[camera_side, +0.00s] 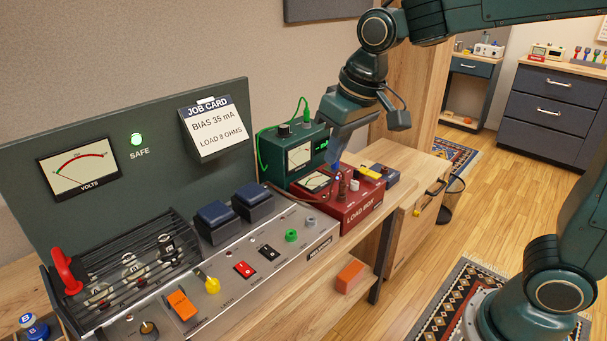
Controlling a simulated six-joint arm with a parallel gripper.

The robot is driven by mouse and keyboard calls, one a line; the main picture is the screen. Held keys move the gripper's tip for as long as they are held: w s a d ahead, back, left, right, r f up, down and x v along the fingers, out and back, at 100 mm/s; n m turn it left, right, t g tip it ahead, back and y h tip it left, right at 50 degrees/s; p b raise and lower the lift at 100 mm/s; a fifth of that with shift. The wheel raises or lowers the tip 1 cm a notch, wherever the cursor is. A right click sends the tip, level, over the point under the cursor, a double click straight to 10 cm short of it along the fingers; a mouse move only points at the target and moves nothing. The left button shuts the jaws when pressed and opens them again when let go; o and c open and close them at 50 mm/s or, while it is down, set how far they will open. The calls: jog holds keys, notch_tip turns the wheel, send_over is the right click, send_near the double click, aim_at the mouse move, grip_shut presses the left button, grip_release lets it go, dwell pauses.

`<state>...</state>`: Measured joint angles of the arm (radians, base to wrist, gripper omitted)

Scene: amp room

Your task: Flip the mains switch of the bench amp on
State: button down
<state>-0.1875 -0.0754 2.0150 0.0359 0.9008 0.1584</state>
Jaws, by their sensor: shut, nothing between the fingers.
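The bench amp (225,300) is a long grey chassis along the bench front, with tubes in a dark cage at its left and two dark blue transformer blocks behind. The labels are too small to read, so I cannot tell which is the mains switch. My gripper (337,172) is shut and empty, pointing down over the red load box, right of and apart from the amp's switches.
The red load box (350,214) and a green meter unit (287,156) stand right of the amp. A panel behind holds a volts meter (77,170), green SAFE lamp (137,139) and job card (215,124).

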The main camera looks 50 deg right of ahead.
jog(key=w+a+f+g, duration=0.1)
jog(key=w+a+f, duration=0.4)
jog(key=w, duration=0.3)
jog(key=g, duration=0.1)
send_over(240, 265)
jog(key=s, duration=0.2)
notch_tip(240, 265, down, 9)
jog(key=f, duration=0.4)
jog(key=w+f, duration=0.1)
jog(key=f, duration=0.9)
jog(key=shift+w, duration=0.4)
jog(key=shift+f, duration=0.2)
